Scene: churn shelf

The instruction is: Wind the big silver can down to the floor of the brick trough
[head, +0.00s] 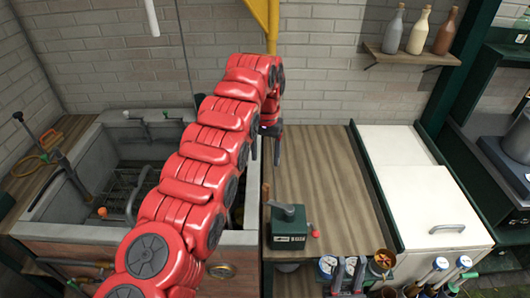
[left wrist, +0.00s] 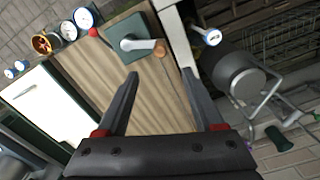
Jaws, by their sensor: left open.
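The big silver can (left wrist: 238,72) with its wire bail shows in the left wrist view, beside the counter; in the head view my red arm hides it. The brick trough (head: 60,232) is at the left with grey walls. My left gripper (head: 265,148) is open and empty, pointing down near the counter's left edge, apart from the winch. Grey prongs at the bottom look like my right gripper (head: 348,276); their opening is unclear.
The wooden counter (head: 325,180) is clear behind the winch. A white lidded chest (head: 420,200) stands right of it. Blue-and-white round caps (head: 327,266) and a gold cup (head: 383,260) are at the near edge. Bottles (head: 418,32) stand on the wall shelf. A yellow post (head: 272,25) rises behind.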

